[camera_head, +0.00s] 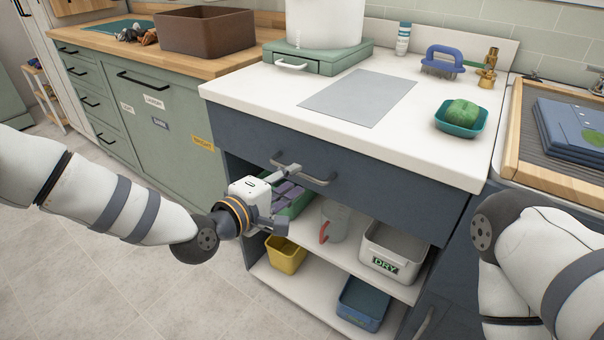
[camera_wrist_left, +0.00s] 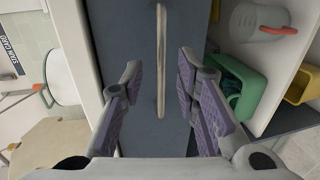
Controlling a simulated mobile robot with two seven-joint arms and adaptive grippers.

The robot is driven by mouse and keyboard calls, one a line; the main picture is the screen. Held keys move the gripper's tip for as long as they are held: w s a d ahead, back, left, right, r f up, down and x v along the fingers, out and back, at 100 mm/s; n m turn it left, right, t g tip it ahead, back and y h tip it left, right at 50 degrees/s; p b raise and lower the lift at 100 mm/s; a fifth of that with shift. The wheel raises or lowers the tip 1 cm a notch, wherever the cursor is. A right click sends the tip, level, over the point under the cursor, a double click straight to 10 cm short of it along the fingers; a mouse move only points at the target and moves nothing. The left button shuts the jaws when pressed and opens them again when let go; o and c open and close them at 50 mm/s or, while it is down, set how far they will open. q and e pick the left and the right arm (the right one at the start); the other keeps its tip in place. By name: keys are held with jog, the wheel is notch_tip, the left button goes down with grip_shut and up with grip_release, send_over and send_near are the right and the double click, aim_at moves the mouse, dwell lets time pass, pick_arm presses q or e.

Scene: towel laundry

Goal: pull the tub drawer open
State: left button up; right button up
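The dark blue drawer (camera_head: 350,180) under the white countertop looks closed, its front flush with the cabinet. Its grey bar handle (camera_head: 302,179) is partly hidden by my left gripper (camera_head: 286,197). In the left wrist view, the handle (camera_wrist_left: 161,62) runs up the picture between the spread purple-padded fingers of the left gripper (camera_wrist_left: 160,85). The fingers are open, with gaps on both sides of the handle. A white tub (camera_head: 325,22) stands on a green base (camera_head: 318,59) with its own small handle. My right arm shows at the right, but its gripper is out of view.
Below the drawer, open shelves hold a green bin (camera_head: 300,204), a jug (camera_head: 335,222), a white DRY bin (camera_head: 393,248), a yellow bin (camera_head: 286,254) and a blue bin (camera_head: 362,303). A teal bowl (camera_head: 460,122) sits on the countertop (camera_head: 385,135). Floor is clear at left.

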aim_at(300, 175)
pick_arm(q)
jog(key=x, duration=0.4)
jog(key=shift+w+d+f, duration=0.15)
jog(key=shift+w, duration=0.1)
grip_shut()
pick_arm(e)
jog(key=shift+s+a+f, duration=0.1)
jog(key=shift+s+f, duration=0.2)
jog(key=shift+f, duration=0.05)
